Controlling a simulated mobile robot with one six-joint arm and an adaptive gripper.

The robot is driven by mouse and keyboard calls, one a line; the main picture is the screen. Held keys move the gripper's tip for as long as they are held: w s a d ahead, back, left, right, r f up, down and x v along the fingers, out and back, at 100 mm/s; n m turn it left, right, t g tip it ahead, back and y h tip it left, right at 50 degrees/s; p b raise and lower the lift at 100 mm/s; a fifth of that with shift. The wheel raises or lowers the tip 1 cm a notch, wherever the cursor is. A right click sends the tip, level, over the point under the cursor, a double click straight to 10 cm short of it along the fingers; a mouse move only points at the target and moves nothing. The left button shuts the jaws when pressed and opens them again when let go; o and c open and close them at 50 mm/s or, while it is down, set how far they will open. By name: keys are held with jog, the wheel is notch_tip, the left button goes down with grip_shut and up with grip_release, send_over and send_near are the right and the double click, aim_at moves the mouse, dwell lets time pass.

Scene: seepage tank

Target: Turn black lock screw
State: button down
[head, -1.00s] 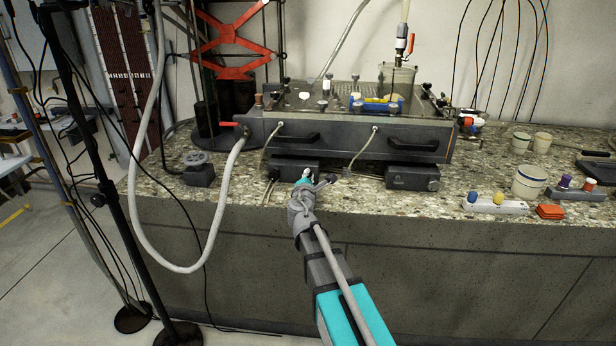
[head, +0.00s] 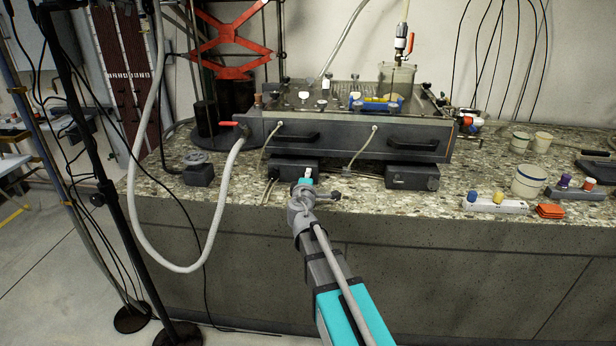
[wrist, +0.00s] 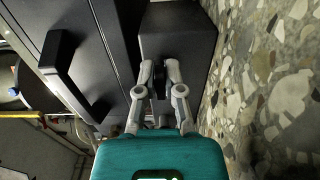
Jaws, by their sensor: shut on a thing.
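The black lock screw (wrist: 160,80) shows in the wrist view as a small dark knob at the front of a dark box-shaped foot (wrist: 178,32). My gripper (wrist: 159,68) has its two grey fingers on either side of the knob, shut on it. In the head view, my gripper (head: 304,184) is at the front of the left dark foot (head: 283,167) under the tank (head: 350,138). The screw is hidden there behind my gripper and wrist.
A second dark foot (head: 412,177) stands to the right under the tank. Black handles (head: 296,137) stick out from the tank front. A pale hose (head: 222,190) hangs at the left. The speckled counter (head: 345,205) is mostly clear in front of the tank.

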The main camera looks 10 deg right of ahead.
dwell(0.3)
jog(key=c, duration=0.8)
grip_release()
jog(key=shift+o, duration=0.2)
jog(key=v, duration=1.2)
